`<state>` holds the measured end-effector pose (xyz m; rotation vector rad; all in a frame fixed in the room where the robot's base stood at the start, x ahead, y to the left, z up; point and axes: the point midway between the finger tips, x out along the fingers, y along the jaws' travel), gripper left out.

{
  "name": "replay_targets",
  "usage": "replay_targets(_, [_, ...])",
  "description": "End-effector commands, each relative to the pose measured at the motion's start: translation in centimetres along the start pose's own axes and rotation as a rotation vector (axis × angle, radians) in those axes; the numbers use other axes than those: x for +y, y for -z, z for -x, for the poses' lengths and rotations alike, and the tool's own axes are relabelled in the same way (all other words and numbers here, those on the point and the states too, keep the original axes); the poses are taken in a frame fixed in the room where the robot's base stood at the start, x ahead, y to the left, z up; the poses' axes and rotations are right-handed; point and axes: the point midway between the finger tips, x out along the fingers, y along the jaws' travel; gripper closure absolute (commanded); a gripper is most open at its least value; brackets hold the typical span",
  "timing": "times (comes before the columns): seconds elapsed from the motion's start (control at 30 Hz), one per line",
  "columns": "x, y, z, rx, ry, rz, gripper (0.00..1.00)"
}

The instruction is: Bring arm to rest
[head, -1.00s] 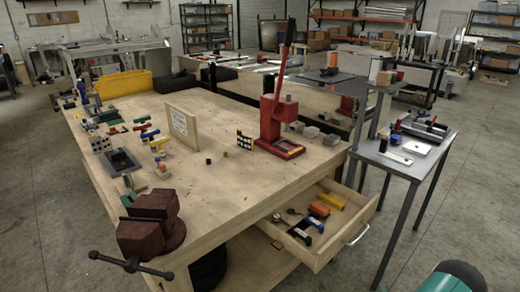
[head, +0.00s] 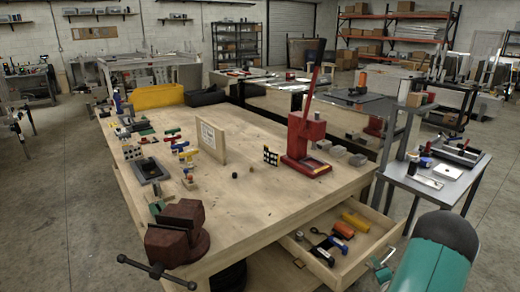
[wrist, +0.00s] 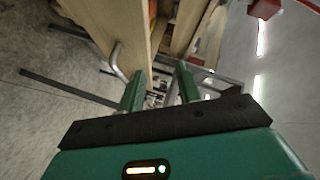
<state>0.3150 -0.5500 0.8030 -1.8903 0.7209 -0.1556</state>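My gripper (head: 380,268) is low at the right, in front of the open wooden drawer (head: 392,238) of the workbench. In the wrist view its two green fingers (wrist: 160,90) stand apart with nothing held between them. The drawer's metal handle (wrist: 117,62) shows just left of the left finger; I cannot tell whether they touch. My green arm reaches in from the lower right of the head view and hides part of the floor.
The workbench (head: 240,215) carries a red press (head: 305,140), a dark red vise (head: 178,235) and small tools. The drawer holds an orange item (head: 343,229) and a yellow one (head: 357,220). A grey side table (head: 430,186) stands at right.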

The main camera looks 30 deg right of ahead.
Motion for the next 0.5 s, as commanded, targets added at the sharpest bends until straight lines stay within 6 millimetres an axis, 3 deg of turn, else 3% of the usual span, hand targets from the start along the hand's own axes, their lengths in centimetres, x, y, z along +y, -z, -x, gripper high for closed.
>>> replay_targets(0.03, [-3.0, -0.4, -1.0, -0.018, -0.017, 0.067, 0.66])
replay_targets(0.23, [-12.2, -3.4, -2.7, -0.086, -0.116, 0.312, 0.66])
replay_targets(0.37, [-18.1, -5.9, -2.2, -0.135, -0.168, 0.454, 0.66])
replay_targets(0.5, [-24.1, -9.1, -0.6, -0.194, -0.211, 0.594, 0.66])
